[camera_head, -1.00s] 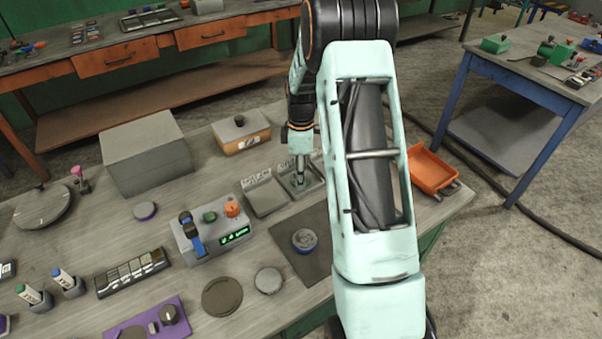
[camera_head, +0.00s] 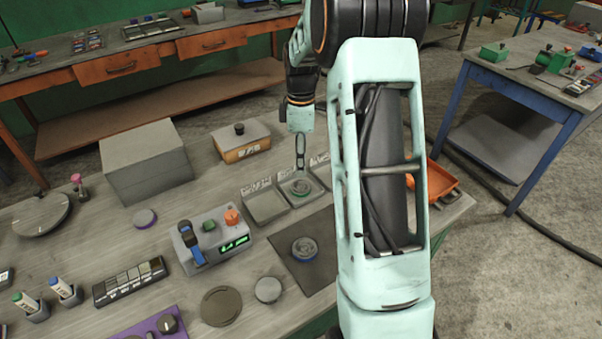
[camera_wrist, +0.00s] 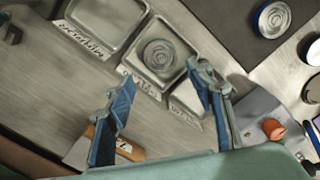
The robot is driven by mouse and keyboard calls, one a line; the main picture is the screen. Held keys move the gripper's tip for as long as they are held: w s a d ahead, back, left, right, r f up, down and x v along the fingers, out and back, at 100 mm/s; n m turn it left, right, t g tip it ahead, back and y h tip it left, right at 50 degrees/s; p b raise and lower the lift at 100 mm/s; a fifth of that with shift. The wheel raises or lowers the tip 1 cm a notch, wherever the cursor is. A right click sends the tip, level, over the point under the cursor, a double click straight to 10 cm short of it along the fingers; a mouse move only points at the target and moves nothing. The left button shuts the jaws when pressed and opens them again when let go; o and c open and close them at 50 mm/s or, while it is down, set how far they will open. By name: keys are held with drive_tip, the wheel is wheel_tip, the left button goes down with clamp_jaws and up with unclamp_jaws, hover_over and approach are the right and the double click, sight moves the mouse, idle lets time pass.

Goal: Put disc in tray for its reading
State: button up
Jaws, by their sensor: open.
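A round grey disc (camera_head: 300,187) lies flat in the middle one of three shallow grey labelled trays. The wrist view shows the same disc (camera_wrist: 160,54) inside the walls of that middle tray (camera_wrist: 148,78). My gripper (camera_wrist: 162,74) is open and empty, its blue fingers apart. In the head view my gripper (camera_head: 300,160) hangs above the middle tray, clear of the disc. A grey device (camera_head: 212,236) with blue, green and orange controls has a small lit green display, too small to read surely. The tray labels are handwritten and hard to read.
Another round can-like piece (camera_head: 304,249) sits on a dark mat (camera_head: 318,270) in front of the trays. A large grey box (camera_head: 146,165) and an orange-fronted box (camera_head: 240,142) stand behind. An orange bin (camera_head: 441,180) is right of my arm.

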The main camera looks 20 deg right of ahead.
drive_tip(key=shift+r, duration=1.55)
